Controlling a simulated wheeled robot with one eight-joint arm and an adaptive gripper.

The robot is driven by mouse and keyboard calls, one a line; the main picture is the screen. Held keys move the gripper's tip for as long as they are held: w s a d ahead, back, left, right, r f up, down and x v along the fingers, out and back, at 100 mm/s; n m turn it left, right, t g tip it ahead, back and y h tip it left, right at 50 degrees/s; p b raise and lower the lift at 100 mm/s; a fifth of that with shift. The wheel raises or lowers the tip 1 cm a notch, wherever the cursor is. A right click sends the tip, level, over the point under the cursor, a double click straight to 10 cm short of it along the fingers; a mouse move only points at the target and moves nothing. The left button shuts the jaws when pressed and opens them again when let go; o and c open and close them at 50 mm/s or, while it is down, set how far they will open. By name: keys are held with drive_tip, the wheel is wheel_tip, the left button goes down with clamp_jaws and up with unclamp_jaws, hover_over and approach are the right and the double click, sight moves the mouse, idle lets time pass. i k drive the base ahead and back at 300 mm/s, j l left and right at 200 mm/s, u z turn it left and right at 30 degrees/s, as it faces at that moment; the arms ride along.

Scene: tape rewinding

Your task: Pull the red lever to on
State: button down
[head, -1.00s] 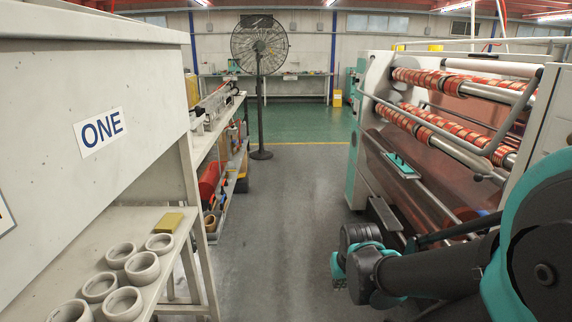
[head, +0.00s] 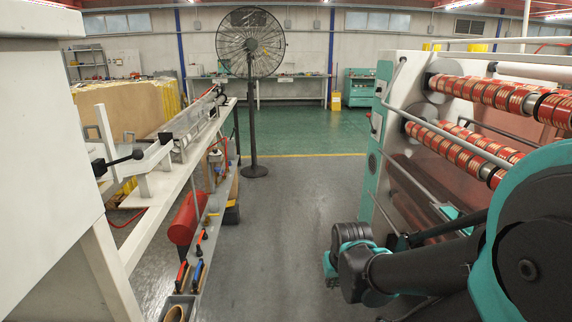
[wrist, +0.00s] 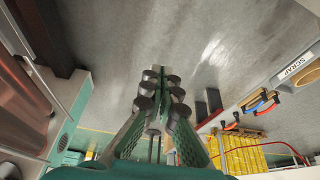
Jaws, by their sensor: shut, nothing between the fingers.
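I cannot make out a red lever for certain in either view. The rewinding machine (head: 399,95) with red-striped tape rolls (head: 500,95) stands at the right in the head view.
A standing fan (head: 250,45) is ahead, left of the aisle. A long bench (head: 150,190) with a red cylinder (head: 187,218) and several tools below lines the left. A pale cabinet (head: 45,170) is close at the near left. The aisle floor (head: 275,230) between is clear.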

sight(368, 114)
drive_tip(key=i+z, duration=0.1)
drive_tip(key=i, duration=0.85)
drive_tip(key=i+j+z, duration=0.1)
drive_tip(key=i, duration=0.8)
drive_tip(key=j, duration=0.1)
